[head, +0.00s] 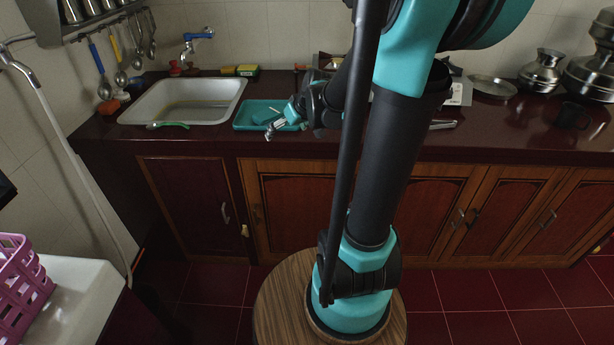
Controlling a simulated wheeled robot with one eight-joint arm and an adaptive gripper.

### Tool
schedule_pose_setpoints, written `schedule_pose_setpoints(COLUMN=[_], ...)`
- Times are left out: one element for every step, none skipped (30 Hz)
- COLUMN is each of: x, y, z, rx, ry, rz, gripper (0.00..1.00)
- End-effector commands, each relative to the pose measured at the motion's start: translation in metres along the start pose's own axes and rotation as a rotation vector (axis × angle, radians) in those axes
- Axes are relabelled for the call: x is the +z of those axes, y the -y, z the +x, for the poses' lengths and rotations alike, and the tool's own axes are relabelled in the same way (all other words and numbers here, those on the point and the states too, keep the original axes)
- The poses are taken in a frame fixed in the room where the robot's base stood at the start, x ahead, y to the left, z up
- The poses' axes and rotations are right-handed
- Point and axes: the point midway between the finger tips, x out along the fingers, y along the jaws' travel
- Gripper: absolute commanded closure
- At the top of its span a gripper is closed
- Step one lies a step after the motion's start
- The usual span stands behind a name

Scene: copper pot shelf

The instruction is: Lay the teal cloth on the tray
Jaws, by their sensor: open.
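The teal tray (244,109) lies on the dark red counter, just right of the sink. A small teal folded piece, which looks like the cloth (264,117), lies on the tray. My gripper (272,131) is open at the tray's front right edge, close to the cloth. I cannot tell whether a fingertip touches the cloth or the tray. My arm and gripper hide the tray's right end.
The sink (185,100) is left of the tray, with a green-handled tool (167,125) at its front edge. Sponges (246,70) lie behind the tray. Metal pots (541,72) and a dark mug (570,115) stand at the right.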

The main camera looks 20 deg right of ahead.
Motion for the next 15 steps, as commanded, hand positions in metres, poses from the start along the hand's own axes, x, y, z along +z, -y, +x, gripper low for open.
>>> schedule_pose_setpoints(x=[0.036, 0.056, 0.081, 0.1, 0.117, 0.139, 0.153, 0.166, 0.182, 0.192, 0.2, 0.208, 0.213, 0.217, 0.22], y=[0.013, 0.018, 0.024, 0.028, 0.031, 0.034, 0.035, 0.037, 0.038, 0.039, 0.039, 0.039, 0.04, 0.04, 0.04], z=[-0.007, -0.011, -0.016, -0.019, -0.023, -0.027, -0.03, -0.032, -0.035, -0.037, -0.038, -0.04, -0.041, -0.042, -0.042], rx=[0.018, 0.033, 0.055, 0.072, 0.089, 0.113, 0.129, 0.145, 0.165, 0.178, 0.189, 0.202, 0.209, 0.214, 0.219], ry=[0.044, 0.07, 0.103, 0.125, 0.146, 0.169, 0.185, 0.198, 0.213, 0.223, 0.23, 0.238, 0.242, 0.245, 0.249], rz=[0.033, 0.056, 0.087, 0.109, 0.131, 0.157, 0.176, 0.194, 0.214, 0.227, 0.238, 0.25, 0.258, 0.264, 0.268], gripper=[0.0, 0.0, 0.0, 0.0, 0.0, 0.0, 0.0, 0.0, 0.0, 0.0, 0.0, 0.0, 0.0, 0.0, 0.0])
